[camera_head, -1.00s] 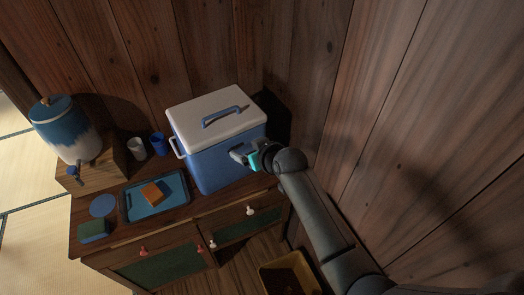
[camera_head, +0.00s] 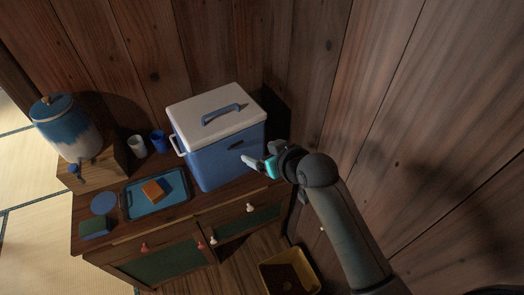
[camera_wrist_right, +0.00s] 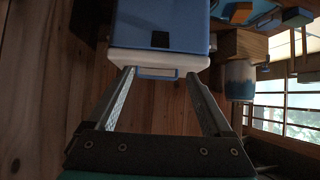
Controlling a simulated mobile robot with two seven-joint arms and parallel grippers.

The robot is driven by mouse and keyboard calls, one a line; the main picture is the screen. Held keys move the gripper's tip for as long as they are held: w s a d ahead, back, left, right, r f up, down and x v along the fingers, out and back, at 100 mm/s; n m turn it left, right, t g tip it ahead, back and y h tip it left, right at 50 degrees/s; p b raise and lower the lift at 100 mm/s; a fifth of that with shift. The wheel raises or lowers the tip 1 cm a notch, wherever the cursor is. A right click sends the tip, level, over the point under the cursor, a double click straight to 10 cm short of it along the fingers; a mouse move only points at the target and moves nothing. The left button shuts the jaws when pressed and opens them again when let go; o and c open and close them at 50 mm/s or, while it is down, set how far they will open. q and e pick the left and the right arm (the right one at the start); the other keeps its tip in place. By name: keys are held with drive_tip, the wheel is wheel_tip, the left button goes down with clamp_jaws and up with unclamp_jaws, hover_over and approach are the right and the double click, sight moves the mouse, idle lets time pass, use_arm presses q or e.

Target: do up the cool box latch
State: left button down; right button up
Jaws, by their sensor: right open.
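The cool box (camera_head: 215,160) is blue with a white lid (camera_head: 214,107) that looks closed and has a blue handle on top. A small dark latch part (camera_head: 236,146) sits on its front face below the lid. In the right wrist view the latch part (camera_wrist_right: 160,40) is a dark square on the blue wall, near the white lid edge; I cannot tell whether it is fastened. My right gripper (camera_head: 257,154) is open and empty, in front and to the right of the latch. Its fingers (camera_wrist_right: 160,72) frame the lid's edge in the wrist view. My left gripper is not in view.
The box stands on a wooden cabinet (camera_head: 185,213) against plank walls. To its left are a blue cup (camera_head: 158,142), a white cup (camera_head: 137,147), a blue tray (camera_head: 168,203) with an orange block, and a drink dispenser (camera_head: 66,130). A yellow bin (camera_head: 290,272) stands below.

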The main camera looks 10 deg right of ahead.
drive_tip(key=t+y+b, duration=0.3)
drive_tip(key=t+b, duration=0.4)
drive_tip(key=b, duration=1.2)
approach(235, 145)
drive_tip(key=x, duration=0.8)
drive_tip(key=shift+w+d+f+b, duration=0.15)
drive_tip(key=shift+w+d+b, duration=0.1)
drive_tip(key=shift+d+b, duration=0.15)
drive_tip(key=shift+c, duration=0.2)
